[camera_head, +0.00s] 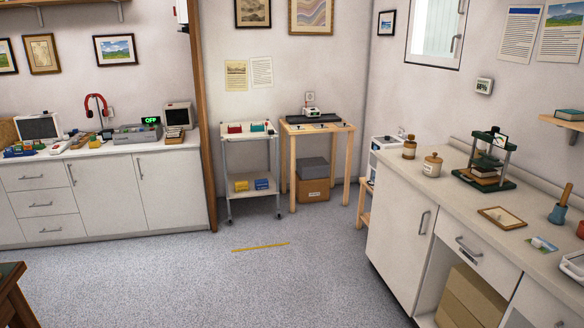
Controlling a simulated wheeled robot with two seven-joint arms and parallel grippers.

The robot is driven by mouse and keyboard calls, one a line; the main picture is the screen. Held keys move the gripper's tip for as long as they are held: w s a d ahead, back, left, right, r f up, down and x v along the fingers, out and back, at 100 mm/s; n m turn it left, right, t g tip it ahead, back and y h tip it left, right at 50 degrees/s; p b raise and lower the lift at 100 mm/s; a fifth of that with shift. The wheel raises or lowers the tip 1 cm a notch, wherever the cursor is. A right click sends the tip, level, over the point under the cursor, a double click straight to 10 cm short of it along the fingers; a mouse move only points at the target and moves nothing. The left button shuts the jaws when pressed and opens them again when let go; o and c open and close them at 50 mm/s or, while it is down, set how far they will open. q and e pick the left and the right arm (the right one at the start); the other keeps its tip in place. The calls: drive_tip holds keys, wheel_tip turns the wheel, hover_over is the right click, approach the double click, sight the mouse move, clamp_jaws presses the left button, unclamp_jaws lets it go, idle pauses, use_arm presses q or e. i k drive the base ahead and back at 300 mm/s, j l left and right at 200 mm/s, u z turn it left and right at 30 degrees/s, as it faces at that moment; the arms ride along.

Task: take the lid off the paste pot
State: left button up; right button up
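A cream pot (432,167) with a tan label and a lid with a small knob stands upright on the right-hand counter, near its back left end. The lid sits on the pot. A brown jar (409,149) with a lid stands just behind it, to the left. The labels are too small to read, so I cannot tell for certain which one is the paste pot; the cream one looks likely. Neither of my grippers is in view.
A trolley (249,130) and a wooden table (318,128) stand at the back wall. The grey floor (300,270) is open in the middle, with a yellow strip.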

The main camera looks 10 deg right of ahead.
sight(433, 159)
drive_tip(key=i+z, duration=0.2)
drive_tip(key=i, duration=0.3)
drive_tip(key=i+z, duration=0.2)
drive_tip(key=i, duration=0.25)
drive_tip(key=i+j+z, duration=0.2)
drive_tip(key=i, duration=0.25)
drive_tip(key=i+l+z, duration=0.1)
drive_tip(key=i+z, duration=0.8)
drive_tip(key=i+j+z, duration=0.25)
drive_tip(key=i+z, duration=0.2)
drive_tip(key=i+j+z, duration=0.2)
drive_tip(key=i, duration=0.2)
